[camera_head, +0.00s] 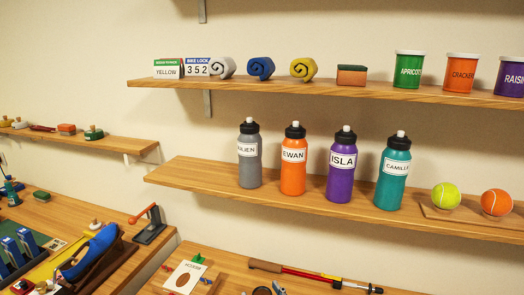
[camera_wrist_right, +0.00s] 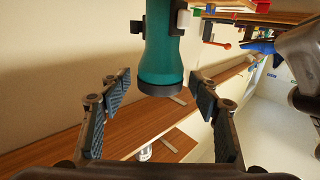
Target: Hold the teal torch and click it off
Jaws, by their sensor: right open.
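The teal torch (camera_wrist_right: 161,60) shows large at the top centre of the right wrist view. Its dark-rimmed end points down in the picture, and a pale part sticks out from its right side. Its upper end is cut off by the frame. My right gripper (camera_wrist_right: 160,82) is open, with one finger on each side of the torch's rimmed end. Gaps show between the fingers and the torch; I cannot tell how deep it sits between them. I cannot make out the torch or either gripper in the head view.
In the head view, a wall shelf (camera_head: 200,184) holds several named bottles and two balls. The shelf above (camera_head: 300,87) holds rolled cloths and labelled tins.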

